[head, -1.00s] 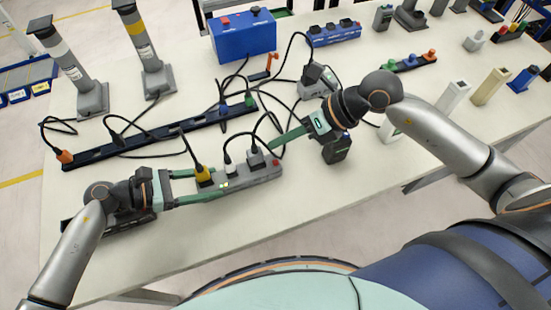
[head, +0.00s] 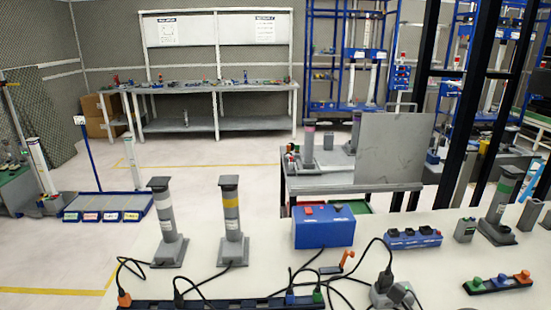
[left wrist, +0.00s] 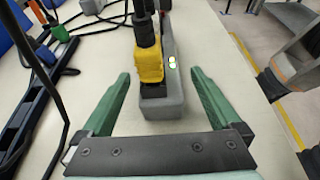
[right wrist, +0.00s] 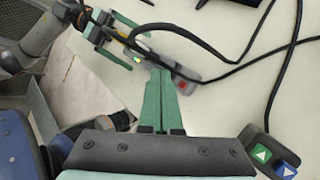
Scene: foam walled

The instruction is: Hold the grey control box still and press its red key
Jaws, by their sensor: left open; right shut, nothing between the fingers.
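The grey control box (left wrist: 165,108) lies on the table with a yellow plug (left wrist: 150,64) and black plugs in its top. It also shows in the right wrist view, where its red key (right wrist: 184,86) is at the end away from my left gripper. My left gripper (left wrist: 160,74) is open, with one green finger on each side of the box's near end and gaps visible on both sides. My right gripper (right wrist: 154,67) is shut and empty. Its tips appear beside the red key and overlap the box's edge; I cannot tell whether they touch. The head view shows neither gripper.
Black cables (right wrist: 232,66) cross over and around the box. A dark box with green and blue arrow keys (right wrist: 270,153) lies near my right gripper. A blue box (head: 324,230) and two grey posts (head: 167,222) stand farther back on the table.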

